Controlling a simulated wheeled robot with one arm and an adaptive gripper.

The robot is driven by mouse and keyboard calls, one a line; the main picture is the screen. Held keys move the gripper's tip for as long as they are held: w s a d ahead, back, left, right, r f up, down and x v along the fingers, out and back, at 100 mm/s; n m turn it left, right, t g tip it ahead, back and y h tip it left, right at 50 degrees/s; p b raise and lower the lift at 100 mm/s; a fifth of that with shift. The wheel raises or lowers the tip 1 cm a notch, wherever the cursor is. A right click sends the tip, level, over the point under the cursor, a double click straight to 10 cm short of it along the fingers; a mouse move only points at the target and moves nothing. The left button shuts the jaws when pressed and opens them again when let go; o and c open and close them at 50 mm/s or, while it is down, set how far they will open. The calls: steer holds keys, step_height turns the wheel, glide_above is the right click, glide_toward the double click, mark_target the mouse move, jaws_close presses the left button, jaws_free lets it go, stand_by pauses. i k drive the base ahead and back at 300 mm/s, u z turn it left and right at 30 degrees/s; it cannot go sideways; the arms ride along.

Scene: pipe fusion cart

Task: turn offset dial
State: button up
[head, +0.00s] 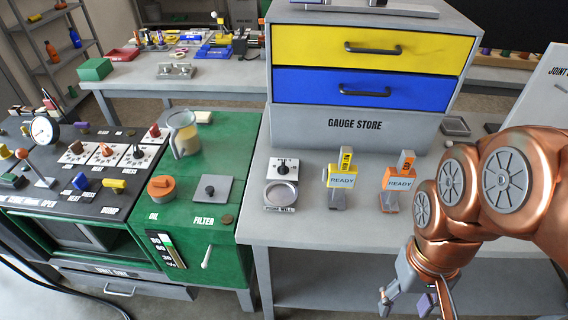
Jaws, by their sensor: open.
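No dial has a label I can clearly read as offset. A small dark knob on a white scale plate (285,168) stands on the grey bench, just behind a round metal well. Several more knobs on white scale plates (106,151) sit on the dark panel at the left. My gripper (416,303) is at the lower right, pointing down in front of the bench's front edge. It is open and appears empty.
A gauge store cabinet (345,126) with yellow and blue drawers stands behind. Yellow (342,178) and orange (400,180) READY-tagged items stand right of the well. A green unit (218,150) carries a jug (184,135) and orange cap (161,188). Bench front is partly clear.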

mark_target(283, 169)
steer(key=z, duration=1.15)
steer(key=i, duration=0.45)
steer(key=u, duration=3.1)
